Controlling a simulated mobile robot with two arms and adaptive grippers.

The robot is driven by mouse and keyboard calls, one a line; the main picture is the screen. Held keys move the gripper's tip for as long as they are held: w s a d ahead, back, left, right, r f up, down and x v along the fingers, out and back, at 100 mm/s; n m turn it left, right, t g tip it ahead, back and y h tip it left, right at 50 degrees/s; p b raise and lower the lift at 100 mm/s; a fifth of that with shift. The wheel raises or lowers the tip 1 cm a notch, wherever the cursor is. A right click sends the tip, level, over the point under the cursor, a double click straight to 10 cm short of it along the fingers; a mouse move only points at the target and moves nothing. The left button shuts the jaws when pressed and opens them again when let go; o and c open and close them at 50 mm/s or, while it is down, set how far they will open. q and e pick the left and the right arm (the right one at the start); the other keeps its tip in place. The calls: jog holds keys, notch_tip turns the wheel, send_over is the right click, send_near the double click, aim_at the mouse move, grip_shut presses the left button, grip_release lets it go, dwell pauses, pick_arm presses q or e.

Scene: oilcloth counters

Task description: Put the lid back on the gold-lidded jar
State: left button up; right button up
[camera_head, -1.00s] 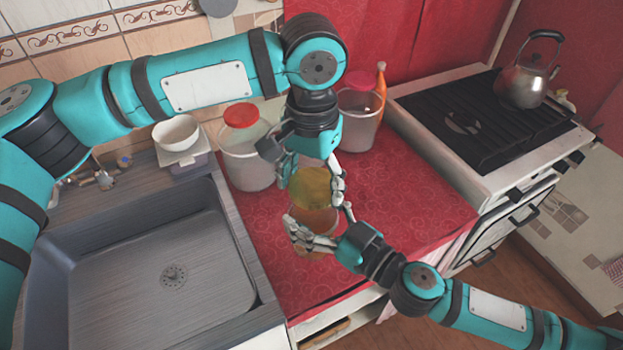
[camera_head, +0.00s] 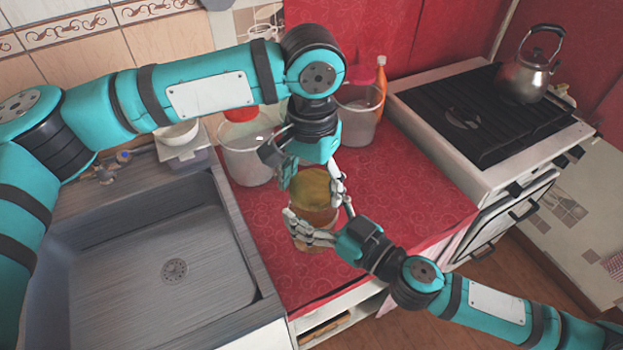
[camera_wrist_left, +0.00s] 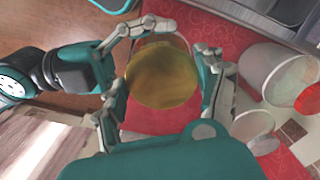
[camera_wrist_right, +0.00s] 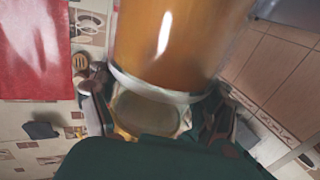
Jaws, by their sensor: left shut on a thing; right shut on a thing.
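The gold lid (camera_head: 313,188) is a round yellow disc gripped by my left gripper (camera_head: 315,178), which reaches down from above. The lid also shows flat between the fingers in the left wrist view (camera_wrist_left: 162,75). The jar (camera_head: 319,217) has amber contents and stands directly below the lid, near the counter's front edge. My right gripper (camera_head: 315,230) is shut around the jar's side from the front right. The amber jar fills the upper middle of the right wrist view (camera_wrist_right: 175,40). The lid hides the jar's mouth; I cannot tell whether they touch.
A clear red-lidded container (camera_head: 247,160) stands behind to the left, and a clear container (camera_head: 357,122) with an orange bottle (camera_head: 381,85) behind. The sink (camera_head: 130,260) lies left, the stove (camera_head: 480,120) right. The red counter (camera_head: 415,195) is bare right of the jar.

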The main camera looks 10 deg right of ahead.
pick_arm(q)
jog(key=shift+f, duration=0.4)
pick_arm(e)
jog(key=shift+r, duration=0.15)
grip_shut()
pick_arm(q)
jog(key=m, duration=0.4)
jog(key=shift+a, duration=0.1)
jog(key=m, duration=0.4)
jog(key=shift+w, duration=0.2)
jog(key=m, duration=0.7)
jog(key=shift+w, duration=0.2)
jog(key=m, duration=0.6)
jog(key=shift+w+m, duration=0.2)
jog(key=shift+m, duration=0.1)
jog(key=m, duration=0.6)
jog(key=shift+w+d+m, duration=0.1)
jog(key=shift+d+m, duration=0.1)
jog(key=shift+m, duration=0.2)
jog(key=o, duration=0.8)
jog(key=shift+f, duration=0.1)
